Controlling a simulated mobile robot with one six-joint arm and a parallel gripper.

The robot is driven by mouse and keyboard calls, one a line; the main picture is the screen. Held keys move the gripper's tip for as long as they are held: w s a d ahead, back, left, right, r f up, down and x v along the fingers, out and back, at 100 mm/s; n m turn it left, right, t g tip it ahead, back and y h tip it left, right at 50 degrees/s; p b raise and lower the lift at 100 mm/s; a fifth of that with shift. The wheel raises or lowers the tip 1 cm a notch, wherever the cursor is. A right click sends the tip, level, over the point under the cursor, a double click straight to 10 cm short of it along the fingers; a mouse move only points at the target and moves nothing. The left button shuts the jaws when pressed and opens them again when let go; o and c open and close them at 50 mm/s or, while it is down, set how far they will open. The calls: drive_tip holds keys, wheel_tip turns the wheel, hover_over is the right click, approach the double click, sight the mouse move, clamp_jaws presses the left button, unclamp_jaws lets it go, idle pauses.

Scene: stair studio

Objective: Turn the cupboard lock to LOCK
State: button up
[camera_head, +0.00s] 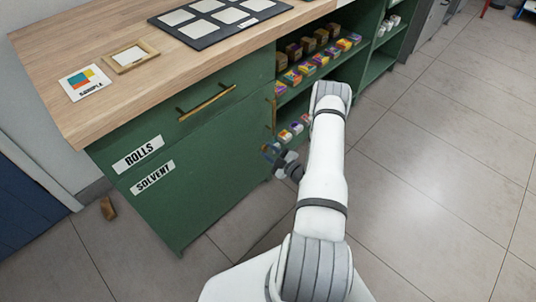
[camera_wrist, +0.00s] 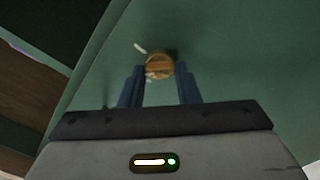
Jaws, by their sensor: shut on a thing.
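The green cupboard (camera_head: 215,150) has a front panel with "ROLLS" and "SOLVENT" labels. In the wrist view a round brass-coloured lock knob (camera_wrist: 159,62) sits on the green panel (camera_wrist: 230,60), with a small white mark at its upper left. My gripper (camera_wrist: 159,76) has one dark blue finger on each side of the knob and is shut on it. In the head view my gripper (camera_head: 277,158) is at the right edge of the cupboard front, and the knob cannot be made out there. Any lettering at the lock is unreadable.
A brass drawer handle (camera_head: 207,102) and an upright handle (camera_head: 271,112) stick out from the cupboard front. Open shelves with several small boxes (camera_head: 310,67) lie to the right. The wooden worktop (camera_head: 190,60) is above. The tiled floor (camera_head: 440,170) at right is clear.

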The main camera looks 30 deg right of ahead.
drive_tip(key=n, duration=0.1)
drive_tip(key=n+b, duration=0.1)
drive_tip(key=n, duration=0.2)
drive_tip(key=shift+s+a+f+n, duration=0.1)
drive_tip(key=shift+a+f+n, duration=0.2)
drive_tip(key=shift+n, duration=0.1)
drive_tip(key=n+b, duration=0.1)
drive_tip(key=n, duration=0.3)
drive_tip(key=shift+n+b, duration=0.3)
drive_tip(key=o, duration=1)
drive_tip(key=shift+d+r, duration=0.1)
drive_tip(key=shift+c, duration=0.2)
drive_tip(key=shift+d, duration=0.1)
drive_tip(key=p+v, duration=0.2)
drive_tip(key=v, duration=0.5)
drive_tip(key=shift+s, duration=0.35)
